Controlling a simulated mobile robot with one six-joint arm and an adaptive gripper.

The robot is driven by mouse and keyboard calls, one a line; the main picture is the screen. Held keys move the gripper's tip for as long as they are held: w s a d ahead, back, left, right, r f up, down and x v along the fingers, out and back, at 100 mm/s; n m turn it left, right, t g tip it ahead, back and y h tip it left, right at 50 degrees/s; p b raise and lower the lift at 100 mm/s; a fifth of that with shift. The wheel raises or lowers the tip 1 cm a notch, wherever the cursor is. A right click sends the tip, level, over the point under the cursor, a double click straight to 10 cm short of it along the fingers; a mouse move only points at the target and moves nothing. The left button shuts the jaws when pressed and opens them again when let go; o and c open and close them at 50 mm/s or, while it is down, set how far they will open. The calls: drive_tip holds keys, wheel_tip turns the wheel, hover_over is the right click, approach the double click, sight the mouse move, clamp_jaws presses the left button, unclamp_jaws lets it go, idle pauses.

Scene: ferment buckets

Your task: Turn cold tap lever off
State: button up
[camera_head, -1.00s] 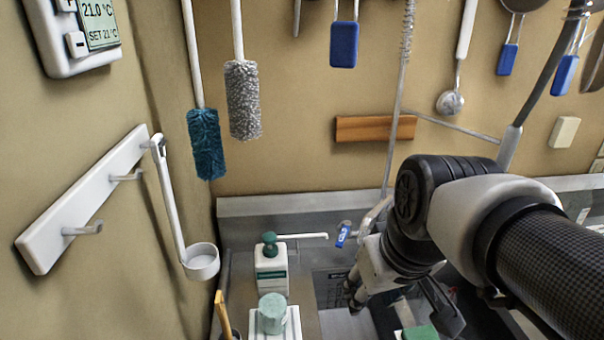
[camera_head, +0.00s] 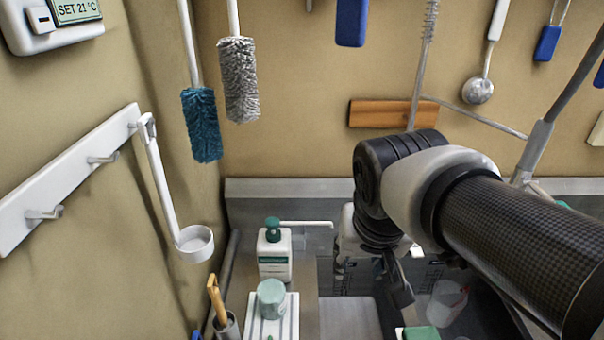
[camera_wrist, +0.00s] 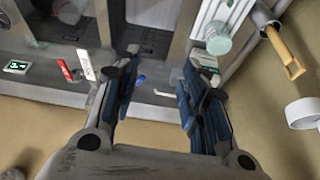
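The cold tap lever shows in the wrist view as a small blue piece (camera_wrist: 140,80) just inside the left finger, between the two fingers. I cannot tell whether a finger touches it or which way it is turned. In the head view it is hidden behind my arm and wrist. My gripper (camera_wrist: 158,72) is open, its fingers wide apart with nothing held. In the head view my gripper (camera_head: 385,272) hangs over the back of the sink, partly hidden by the wrist. A red lever (camera_wrist: 65,69) lies left of the fingers in the wrist view.
A soap bottle (camera_head: 274,252) and a green-lidded pot (camera_head: 271,297) stand left of the sink. A white dipper (camera_head: 194,243) hangs on the left wall rack. Brushes (camera_head: 239,80) hang above. A clear beaker (camera_head: 446,302) is in the sink at right.

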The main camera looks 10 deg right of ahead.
drive_tip(key=w+d+f+m+h+p, duration=0.1)
drive_tip(key=w+d+f+m, duration=0.15)
drive_tip(key=w, duration=0.95)
drive_tip(key=w+d+f+m+h+p, duration=0.1)
drive_tip(key=w+d+f+m+p, duration=0.15)
drive_tip(key=w, duration=0.95)
drive_tip(key=shift+g, duration=0.3)
drive_tip(key=b+x, duration=0.4)
drive_tip(key=x, duration=1.3)
drive_tip(key=shift+d+f, duration=0.2)
drive_tip(key=shift+f, duration=0.15)
drive_tip(key=shift+c, duration=0.6)
clamp_jaws()
